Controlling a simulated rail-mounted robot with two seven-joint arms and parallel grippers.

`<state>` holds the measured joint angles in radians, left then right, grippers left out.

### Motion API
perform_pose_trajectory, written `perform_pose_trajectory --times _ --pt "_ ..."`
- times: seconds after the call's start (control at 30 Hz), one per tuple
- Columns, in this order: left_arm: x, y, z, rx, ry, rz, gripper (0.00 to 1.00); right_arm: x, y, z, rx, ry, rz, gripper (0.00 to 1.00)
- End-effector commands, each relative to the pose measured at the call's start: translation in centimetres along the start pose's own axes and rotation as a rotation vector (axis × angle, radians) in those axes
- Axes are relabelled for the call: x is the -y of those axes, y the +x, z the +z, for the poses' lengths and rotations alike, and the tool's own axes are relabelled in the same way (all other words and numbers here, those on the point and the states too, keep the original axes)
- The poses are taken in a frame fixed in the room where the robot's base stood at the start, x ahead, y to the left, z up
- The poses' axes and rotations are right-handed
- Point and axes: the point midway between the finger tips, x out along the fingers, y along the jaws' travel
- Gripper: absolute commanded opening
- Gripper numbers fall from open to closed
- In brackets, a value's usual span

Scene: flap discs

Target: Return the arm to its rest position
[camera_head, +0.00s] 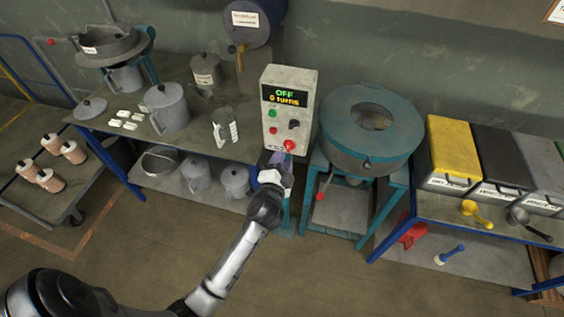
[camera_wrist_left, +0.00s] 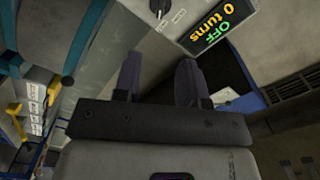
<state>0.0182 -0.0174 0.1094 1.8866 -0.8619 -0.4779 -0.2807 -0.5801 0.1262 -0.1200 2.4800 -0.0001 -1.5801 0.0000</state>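My left arm comes in from the lower left of the head view. Its gripper (camera_head: 280,162) is at the lower front of the grey control box (camera_head: 290,95), just below the red button (camera_head: 289,146); I cannot tell whether it touches the box. In the left wrist view the two dark fingers of this gripper (camera_wrist_left: 158,78) stand apart with nothing between them. The box display (camera_head: 285,97) reads "OFF" and "0 turns", and the display also shows in the wrist view (camera_wrist_left: 218,22). My right gripper is in neither view.
A round teal machine (camera_head: 370,165) stands right of the box on a teal frame. A workbench (camera_head: 190,85) with cans and a jug is on the left. A cart (camera_head: 40,200) holds several jars. Bins (camera_head: 452,152) are at the right. The floor in front is mostly clear.

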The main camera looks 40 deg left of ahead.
Motion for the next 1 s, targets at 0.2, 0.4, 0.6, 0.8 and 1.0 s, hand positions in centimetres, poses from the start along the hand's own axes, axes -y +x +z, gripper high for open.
perform_pose_trajectory --times 0.2,0.4,0.6,0.8,1.0 --pt "0.0 0.0 0.0 0.0 0.0 0.0 0.38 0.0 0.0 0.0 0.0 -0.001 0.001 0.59" --pt "0.0 0.0 0.0 0.0 0.0 0.0 0.38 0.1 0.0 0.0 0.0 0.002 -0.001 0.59" --pt "0.0 0.0 0.1 0.005 -0.02 0.001 0.38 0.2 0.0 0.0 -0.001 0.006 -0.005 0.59" --pt "-1.5 -0.5 3.3 0.217 -0.168 0.088 0.38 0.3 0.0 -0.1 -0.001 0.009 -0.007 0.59" --pt "-2.0 -3.6 3.4 0.45 -0.494 0.274 0.38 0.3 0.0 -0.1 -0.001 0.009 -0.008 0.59"
